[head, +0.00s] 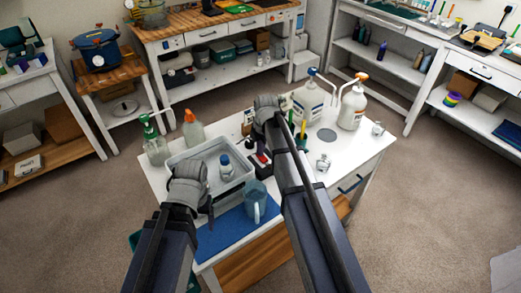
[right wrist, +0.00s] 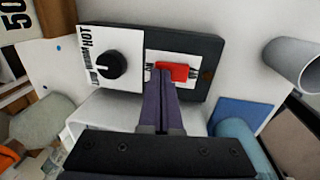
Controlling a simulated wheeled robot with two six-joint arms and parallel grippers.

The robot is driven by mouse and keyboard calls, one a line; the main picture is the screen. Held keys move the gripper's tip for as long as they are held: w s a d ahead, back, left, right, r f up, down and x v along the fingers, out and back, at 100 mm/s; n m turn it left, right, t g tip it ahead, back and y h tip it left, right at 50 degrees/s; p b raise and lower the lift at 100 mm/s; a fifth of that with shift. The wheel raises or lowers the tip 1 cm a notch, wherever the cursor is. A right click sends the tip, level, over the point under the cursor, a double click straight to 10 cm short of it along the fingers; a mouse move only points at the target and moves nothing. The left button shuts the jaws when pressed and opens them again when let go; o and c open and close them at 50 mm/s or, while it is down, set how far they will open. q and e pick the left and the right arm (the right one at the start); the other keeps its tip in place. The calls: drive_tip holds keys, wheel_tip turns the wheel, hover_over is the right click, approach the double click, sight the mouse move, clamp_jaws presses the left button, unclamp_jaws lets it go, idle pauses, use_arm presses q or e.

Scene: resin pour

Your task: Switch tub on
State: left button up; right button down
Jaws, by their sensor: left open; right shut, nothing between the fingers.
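The pale grey tub (head: 240,180) sits on the white table, with a small white bottle (head: 225,167) standing in it. Its control box (right wrist: 212,45) fills the right wrist view, with a black dial (right wrist: 111,65) beside the word HOT and a red switch (right wrist: 172,72). My right gripper (right wrist: 162,76) is shut and empty, its fingertips right at the red switch. I cannot tell if they touch it, or which way the switch is set. In the head view my arm partly hides the box (head: 259,160). My left gripper (head: 208,208) is open and empty by the tub's near left side.
A clear blue jug (head: 256,200) stands on a blue mat (head: 225,233) near the front edge. White pump bottles (head: 352,105) stand at the back right, with a small jar (head: 323,163) nearer.

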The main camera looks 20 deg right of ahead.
use_arm(q)
drive_tip(key=shift+f, duration=0.15)
use_arm(e)
drive_tip(key=shift+w+f, duration=0.15)
drive_tip(key=shift+w, duration=0.05)
drive_tip(key=shift+g, duration=0.3)
drive_tip(key=shift+s, duration=0.2)
drive_tip(key=shift+s, duration=0.1)
drive_tip(key=shift+s+d, duration=0.25)
drive_tip(key=shift+s, duration=0.35)
use_arm(q)
drive_tip(key=shift+r, duration=0.25)
use_arm(e)
drive_tip(key=shift+r, duration=0.2)
